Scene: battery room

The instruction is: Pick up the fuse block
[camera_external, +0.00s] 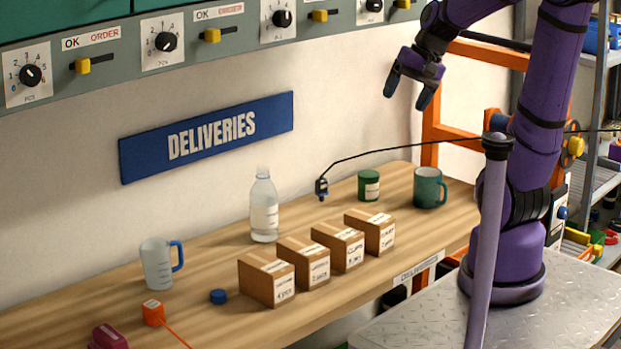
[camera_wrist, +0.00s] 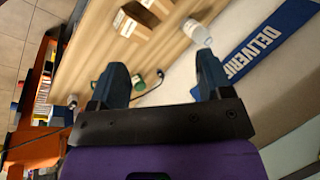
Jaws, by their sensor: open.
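My gripper (camera_external: 407,93) is open and empty, high above the back right of the wooden table (camera_external: 215,262). In the wrist view its two blue fingers (camera_wrist: 160,72) are spread apart with nothing held between them. No object is readably labelled as the fuse block. Small candidates are an orange block with a white-marked top and an orange cord (camera_external: 153,312), a magenta block (camera_external: 108,338) cut by the bottom edge, and a small dark block on a black cable (camera_external: 321,188). My gripper is well away from all three.
Several cardboard boxes (camera_external: 266,278) stand in a row along the front. Behind them are a bottle (camera_external: 264,208), a green jar (camera_external: 369,186) and a green mug (camera_external: 428,188). A measuring jug (camera_external: 157,264) and blue cap (camera_external: 218,296) are at left. A purple post (camera_external: 487,240) stands before my base.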

